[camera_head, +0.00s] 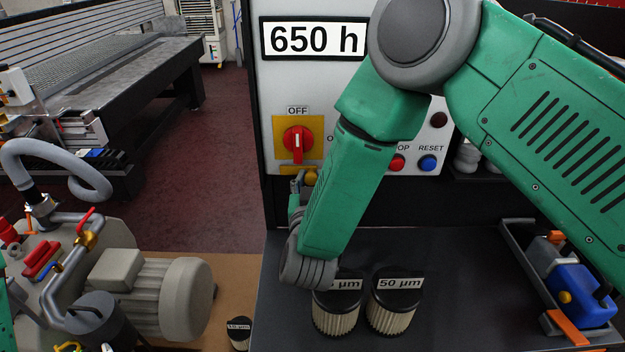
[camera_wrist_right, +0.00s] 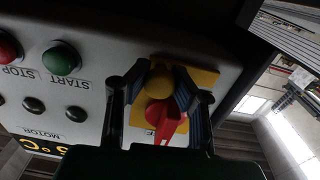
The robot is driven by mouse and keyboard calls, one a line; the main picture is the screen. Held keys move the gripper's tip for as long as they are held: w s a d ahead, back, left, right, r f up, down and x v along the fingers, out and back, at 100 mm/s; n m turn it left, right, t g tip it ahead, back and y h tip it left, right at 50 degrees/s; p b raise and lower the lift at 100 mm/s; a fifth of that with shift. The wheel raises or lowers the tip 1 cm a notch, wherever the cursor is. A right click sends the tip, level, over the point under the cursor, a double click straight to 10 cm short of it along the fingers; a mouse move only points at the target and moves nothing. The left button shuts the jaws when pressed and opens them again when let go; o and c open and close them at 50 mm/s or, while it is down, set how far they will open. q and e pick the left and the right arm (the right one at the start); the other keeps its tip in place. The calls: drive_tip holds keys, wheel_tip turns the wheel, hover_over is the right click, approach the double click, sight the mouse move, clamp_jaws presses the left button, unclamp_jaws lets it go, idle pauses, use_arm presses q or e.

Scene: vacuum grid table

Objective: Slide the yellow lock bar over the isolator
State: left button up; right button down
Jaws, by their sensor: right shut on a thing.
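The isolator's red rotary handle (camera_head: 298,140) stands upright below the OFF label on a yellow plate (camera_head: 281,126) on the control panel. The yellow lock bar (camera_head: 289,170), with its round yellow knob (camera_head: 311,178), is just below the plate. My right gripper (camera_head: 303,182) reaches up to the bar from below, partly hidden by my forearm. In the right wrist view the fingers of my right gripper (camera_wrist_right: 160,88) are shut on the yellow knob (camera_wrist_right: 159,79); the red handle (camera_wrist_right: 165,115) shows beside it. The bar itself is mostly hidden there. My left gripper is not in view.
Two filters (camera_head: 338,307) (camera_head: 392,304) stand on the dark surface below my forearm. A blue unit (camera_head: 580,295) sits in a tray at right. A pump (camera_head: 150,290) is at lower left. Buttons, including red STOP (camera_wrist_right: 8,50) and green START (camera_wrist_right: 62,60), share the panel.

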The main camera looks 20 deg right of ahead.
drive_tip(key=c, duration=1.3)
unclamp_jaws()
drive_tip(key=shift+a+y, duration=0.3)
drive_tip(key=shift+a, duration=0.1)
drive_tip(key=shift+w+d, duration=0.1)
drive_tip(key=shift+d, duration=0.65)
drive_tip(key=shift+s+f, duration=0.1)
drive_tip(key=shift+s, duration=0.15)
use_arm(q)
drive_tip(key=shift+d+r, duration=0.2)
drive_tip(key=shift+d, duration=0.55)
use_arm(e)
drive_tip(key=v, duration=1.1)
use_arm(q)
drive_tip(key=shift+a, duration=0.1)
use_arm(e)
drive_tip(key=shift+s+f, duration=0.15)
